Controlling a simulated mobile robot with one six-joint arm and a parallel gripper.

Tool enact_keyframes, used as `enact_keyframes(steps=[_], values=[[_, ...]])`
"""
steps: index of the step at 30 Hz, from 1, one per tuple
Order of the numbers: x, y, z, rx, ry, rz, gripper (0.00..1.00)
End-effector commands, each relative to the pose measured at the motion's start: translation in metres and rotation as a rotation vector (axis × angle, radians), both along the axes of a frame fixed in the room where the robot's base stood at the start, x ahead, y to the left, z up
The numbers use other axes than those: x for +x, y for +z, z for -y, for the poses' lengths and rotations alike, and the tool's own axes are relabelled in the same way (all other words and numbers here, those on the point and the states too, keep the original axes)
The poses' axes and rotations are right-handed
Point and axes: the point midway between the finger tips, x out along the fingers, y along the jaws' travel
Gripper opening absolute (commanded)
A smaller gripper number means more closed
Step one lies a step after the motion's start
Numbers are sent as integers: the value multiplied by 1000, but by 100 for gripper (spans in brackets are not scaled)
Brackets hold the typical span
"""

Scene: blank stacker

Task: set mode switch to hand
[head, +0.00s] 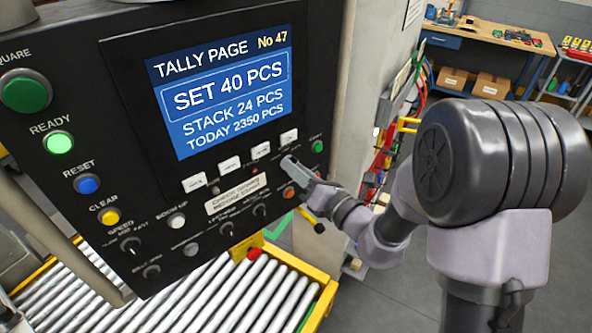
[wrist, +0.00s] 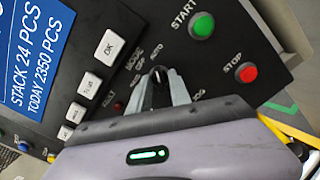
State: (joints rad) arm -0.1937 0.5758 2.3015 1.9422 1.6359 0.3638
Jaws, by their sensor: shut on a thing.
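The mode switch (wrist: 157,76) is a small dark knob on the black control panel, under the MODE lettering in the wrist view. My gripper (wrist: 158,82) is shut on it, with one grey finger on each side. AUTO is printed just above the fingertips, and smaller lettering sits to their left. The fingers hide most of the knob, so I cannot tell its pointer setting. In the head view my gripper (head: 290,166) reaches the panel's right part from the right and covers the switch.
The green START button (wrist: 202,25) and red STOP button (wrist: 246,72) are close on the right. White keys, including OK (wrist: 109,47), are on the left. The blue tally screen (head: 222,91) is above. A roller conveyor (head: 235,300) runs below the panel.

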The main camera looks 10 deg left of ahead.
Motion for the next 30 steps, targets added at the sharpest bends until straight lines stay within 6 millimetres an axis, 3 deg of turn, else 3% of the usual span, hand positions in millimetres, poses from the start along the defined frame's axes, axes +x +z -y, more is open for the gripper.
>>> enact_keyframes(steps=[30], values=[[1, -6, 1, -593, 0, 726, 0]])
